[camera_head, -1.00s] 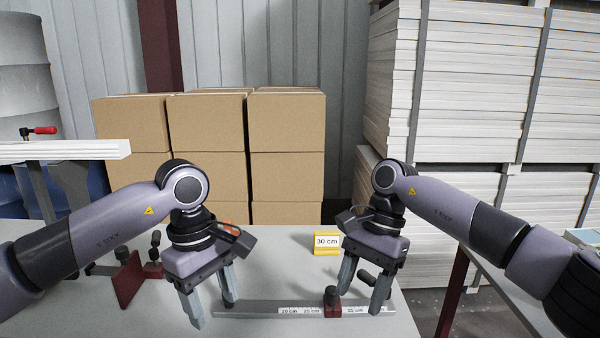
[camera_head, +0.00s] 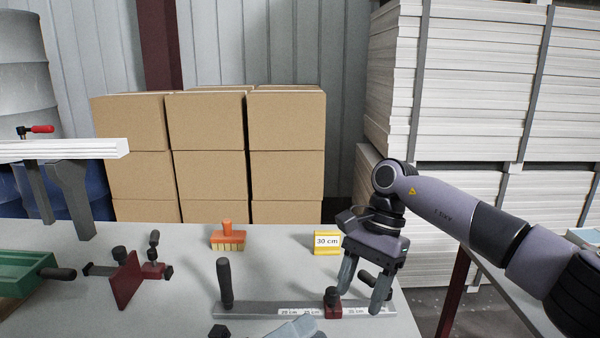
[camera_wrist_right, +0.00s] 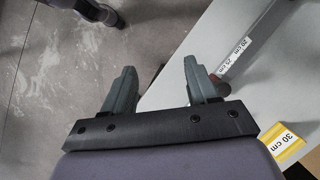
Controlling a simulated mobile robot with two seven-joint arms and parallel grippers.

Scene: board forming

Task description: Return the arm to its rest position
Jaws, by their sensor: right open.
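My right gripper (camera_head: 364,295) hangs with open jaws over the right end of the steel ruler bar (camera_head: 265,309). A dark red slider with a black knob (camera_head: 333,303) sits on the bar just left of its fingers. In the right wrist view, the two fingers (camera_wrist_right: 160,90) stand wide apart with nothing between them. Of my left arm, only a grey-blue piece (camera_head: 295,328), apparently part of the gripper, shows at the bottom edge of the head view. Its jaws cannot be made out.
A black upright handle (camera_head: 225,283) stands at the bar's left end. A yellow 30 cm block (camera_head: 327,243) and an orange brush (camera_head: 228,237) stand behind. A red clamp piece (camera_head: 127,281) and a green tray (camera_head: 25,272) are at left. Boxes (camera_head: 208,120) stand behind the table.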

